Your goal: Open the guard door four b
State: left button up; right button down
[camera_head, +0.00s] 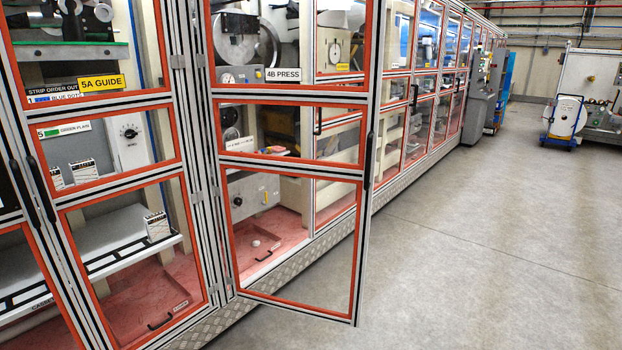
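The guard door four b (298,173) is a tall aluminium-framed panel with orange-red trim and clear panes, in the middle of the head view. It stands swung outward from the machine. Its left edge is at the post, and its lower right corner hangs out over the grey floor. A black handle (369,160) is on its free right edge. A white label reading 4B PRESS (282,74) shows at its upper pane; I cannot tell whether it is on the door or behind it. The door's top is cut off. Neither of my grippers is in view.
Guard door 5A (118,104), at the left, looks closed, with a yellow 5A GUIDE label (102,83). The guarded machine line runs back to the right, past a grey console (480,95). The concrete floor (480,230) at the right is clear. A blue-based cart (563,125) stands far right.

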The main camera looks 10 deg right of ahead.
aim_at(367, 98)
jog(key=u, duration=1.45)
jog(key=l+u, duration=0.55)
jog(key=k+l, duration=0.1)
jog(key=l, duration=1.75)
jog(key=k+l, duration=0.15)
jog(key=l, duration=0.75)
jog(key=k+l, duration=0.1)
jog(key=l, duration=0.8)
